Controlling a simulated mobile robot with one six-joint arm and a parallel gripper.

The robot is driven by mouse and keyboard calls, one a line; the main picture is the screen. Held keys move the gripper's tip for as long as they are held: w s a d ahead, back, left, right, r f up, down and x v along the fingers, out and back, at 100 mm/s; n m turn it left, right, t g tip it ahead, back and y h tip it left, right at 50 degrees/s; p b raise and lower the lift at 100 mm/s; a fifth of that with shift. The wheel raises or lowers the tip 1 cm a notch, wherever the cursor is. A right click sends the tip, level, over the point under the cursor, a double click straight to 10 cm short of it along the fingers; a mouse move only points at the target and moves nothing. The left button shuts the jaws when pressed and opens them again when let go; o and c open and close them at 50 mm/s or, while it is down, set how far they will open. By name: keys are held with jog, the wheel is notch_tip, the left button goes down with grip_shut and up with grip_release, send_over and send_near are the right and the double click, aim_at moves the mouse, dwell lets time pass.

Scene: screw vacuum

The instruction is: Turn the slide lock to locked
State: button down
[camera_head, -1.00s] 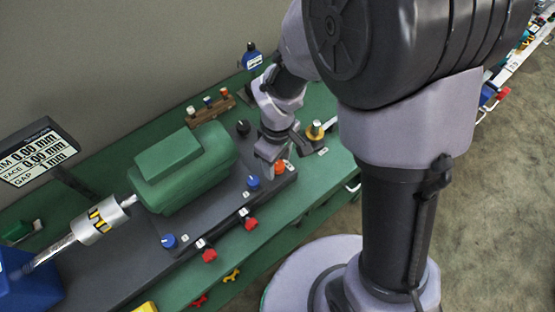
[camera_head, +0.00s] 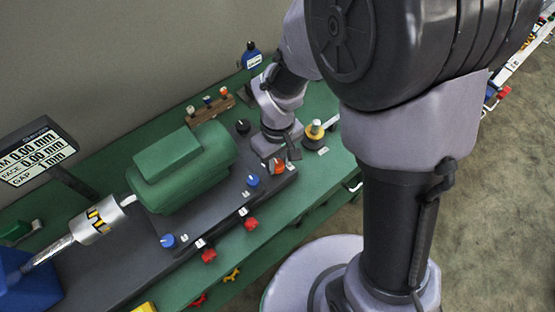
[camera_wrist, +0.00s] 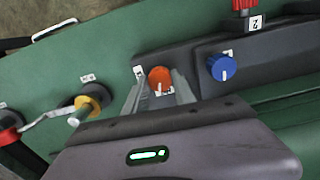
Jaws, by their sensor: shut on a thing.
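An orange knob (camera_head: 279,168) sits at the right front end of the dark motor base (camera_head: 208,212). It also shows in the wrist view as an orange knob (camera_wrist: 160,75) with a pale pointer line toward the gripper body and a small label beside it. My gripper (camera_wrist: 158,83) has one finger on each side of the knob and is shut on it. In the head view my gripper (camera_head: 274,158) reaches down onto the knob and partly hides it. The lettering on its label is too small to read.
A blue knob (camera_wrist: 222,68) is close to the orange one, and a red screw (camera_wrist: 244,5) is beyond it. A yellow-and-black dial piece (camera_wrist: 92,96) stands on the green bench on the other side. The green motor (camera_head: 185,165) rises left of my gripper.

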jog(key=m, duration=0.3)
jog(key=shift+m+b, duration=0.3)
jog(key=shift+m, duration=0.1)
jog(key=m, duration=0.3)
jog(key=shift+m+b, duration=0.3)
jog(key=shift+b, duration=0.05)
jog(key=m+b, duration=0.1)
jog(key=m, duration=0.3)
jog(key=shift+m+b, duration=0.35)
jog(key=shift+m, duration=1.15)
jog(key=c, duration=1)
grip_release()
jog(key=shift+c, duration=0.2)
